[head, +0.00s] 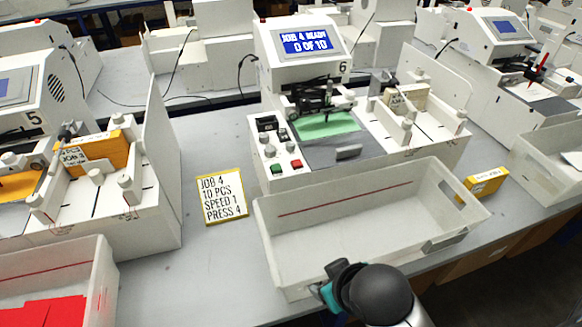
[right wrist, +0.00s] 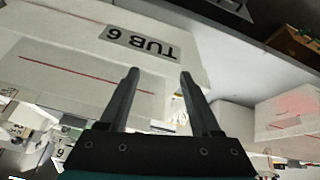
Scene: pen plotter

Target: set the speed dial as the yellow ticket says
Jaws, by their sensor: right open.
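The yellow-edged ticket (head: 221,198) lies on the grey table left of the tub and reads JOB 4, 10 PCS, SPEED 1, PRESS 4. Plotter 6 stands behind the tub; its screen (head: 306,43) reads JOB 4 READY, 0 OF 10. Its front left panel carries small pale dials (head: 270,150), with another dial (head: 290,147) beside. Their labels and settings are too small to read. My right gripper (right wrist: 158,75) is open and empty, its fingers before the tub's wall in the right wrist view. In the head view it is low at the tub's front, well short of the dials. My left gripper is out of view.
The white tub (head: 345,213), marked TUB 6, stands empty between my right gripper and the plotter. Green (head: 278,169) and red (head: 296,163) buttons sit just below the dials. A yellow box (head: 483,183) lies right of the tub. Table around the ticket is clear.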

